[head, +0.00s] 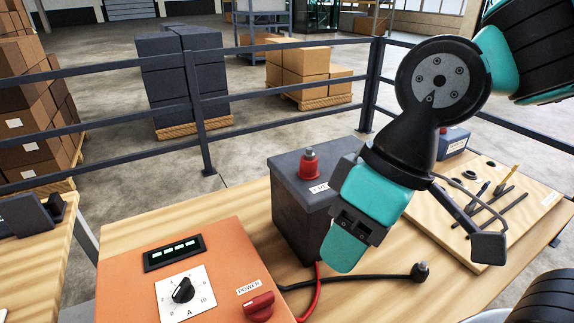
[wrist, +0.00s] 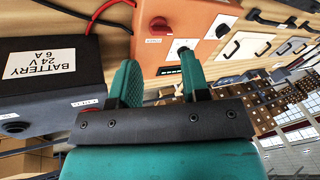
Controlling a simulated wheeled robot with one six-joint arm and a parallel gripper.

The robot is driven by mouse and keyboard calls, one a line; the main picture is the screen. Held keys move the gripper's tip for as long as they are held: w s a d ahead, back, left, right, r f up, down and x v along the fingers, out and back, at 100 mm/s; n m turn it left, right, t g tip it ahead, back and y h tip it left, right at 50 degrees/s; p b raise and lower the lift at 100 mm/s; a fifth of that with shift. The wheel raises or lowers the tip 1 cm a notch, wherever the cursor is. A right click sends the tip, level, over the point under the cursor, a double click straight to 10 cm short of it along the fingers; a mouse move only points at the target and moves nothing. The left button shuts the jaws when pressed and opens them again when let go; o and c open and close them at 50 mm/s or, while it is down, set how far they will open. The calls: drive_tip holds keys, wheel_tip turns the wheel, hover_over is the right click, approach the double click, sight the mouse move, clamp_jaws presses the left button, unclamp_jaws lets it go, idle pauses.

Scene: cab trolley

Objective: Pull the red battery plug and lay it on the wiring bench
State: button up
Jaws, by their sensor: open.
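The red battery plug (head: 309,170) sits upright on top of the dark grey battery box (head: 298,210), near its front label. The box stands on the wooden wiring bench (head: 245,205). My gripper (head: 348,245) hangs at the right of the box in the head view, apart from the plug, and partly hides the box's right side. The wrist view shows its two teal fingers (wrist: 157,85) spread with nothing held between them. The labelled battery box (wrist: 45,65) lies left of the fingers there. A bit of red shows behind the left finger's base; I cannot tell what it is.
An orange power box (head: 205,265) with a dial and red knob stands at front left. A black lead's end (head: 420,272) stands on the bench; a red cable (head: 312,295) runs by the battery. A tool board (head: 490,210) lies right. Railings (head: 205,130) stand behind.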

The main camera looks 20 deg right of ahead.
drive_tip(key=shift+o, duration=1.9)
drive_tip(key=w+d+r+m+h+p, duration=0.1)
drive_tip(key=w+r+p, duration=0.4)
drive_tip(key=w+p, duration=0.3)
drive_tip(key=shift+w+r+m, duration=0.3)
drive_tip(key=shift+w+m, duration=0.1)
drive_tip(key=shift+w, duration=0.6)
drive_tip(key=m+h+p, duration=0.3)
drive_tip(key=p, duration=0.7)
hover_over(310, 149)
drive_tip(key=shift+s+a+f, duration=0.2)
drive_tip(key=shift+s+f, duration=0.1)
drive_tip(key=shift+s, duration=0.05)
drive_tip(key=shift+w+d+f, duration=0.15)
drive_tip(key=shift+w+f, duration=0.2)
drive_tip(key=shift+b, duration=0.3)
drive_tip(key=shift+f, duration=0.1)
wheel_tip(310, 149, down, 9)
drive_tip(key=b, duration=0.6)
drive_tip(key=shift+b, duration=0.4)
